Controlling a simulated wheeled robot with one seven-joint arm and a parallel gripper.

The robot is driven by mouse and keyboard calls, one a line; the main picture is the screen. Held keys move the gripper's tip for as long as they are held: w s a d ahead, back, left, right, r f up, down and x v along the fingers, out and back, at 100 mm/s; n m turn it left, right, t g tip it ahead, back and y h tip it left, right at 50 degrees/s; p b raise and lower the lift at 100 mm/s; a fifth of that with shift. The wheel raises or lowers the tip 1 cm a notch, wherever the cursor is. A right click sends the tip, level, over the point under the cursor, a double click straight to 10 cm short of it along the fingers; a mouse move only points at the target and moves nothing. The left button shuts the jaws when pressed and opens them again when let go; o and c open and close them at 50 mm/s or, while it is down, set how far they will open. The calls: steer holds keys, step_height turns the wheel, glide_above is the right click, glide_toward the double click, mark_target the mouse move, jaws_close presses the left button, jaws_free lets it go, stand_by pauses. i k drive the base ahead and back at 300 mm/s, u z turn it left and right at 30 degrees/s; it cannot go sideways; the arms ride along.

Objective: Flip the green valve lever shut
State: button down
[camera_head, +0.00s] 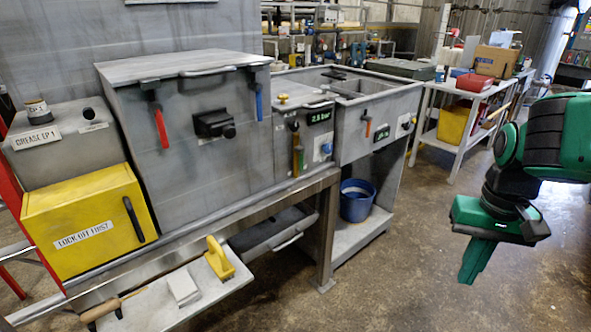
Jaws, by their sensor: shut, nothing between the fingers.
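My gripper (474,268) hangs at the right of the head view, over open floor. Its green fingers are shut and empty, pointing down and slightly left. A narrow lever in green and olive-yellow tones (298,158) hangs roughly upright on the front of the small middle unit (285,170), below a brass knob (283,98). It is the only lever with a green tint that I can make out; its exact colour and pivot are too small to tell. My gripper is well to the right of it and touches nothing.
A red lever (160,128) and a blue lever (259,105) hang on the large grey box (205,155). An orange lever (368,128) is on the right-hand basin. A yellow box (90,222), a low shelf with tools (150,310) and a blue bucket (356,204) stand nearby. Floor is clear at centre right.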

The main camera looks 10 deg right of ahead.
mark_target(300, 150)
steer(key=z, duration=0.4)
steer(key=i, duration=1.25)
steer(key=u, duration=0.15)
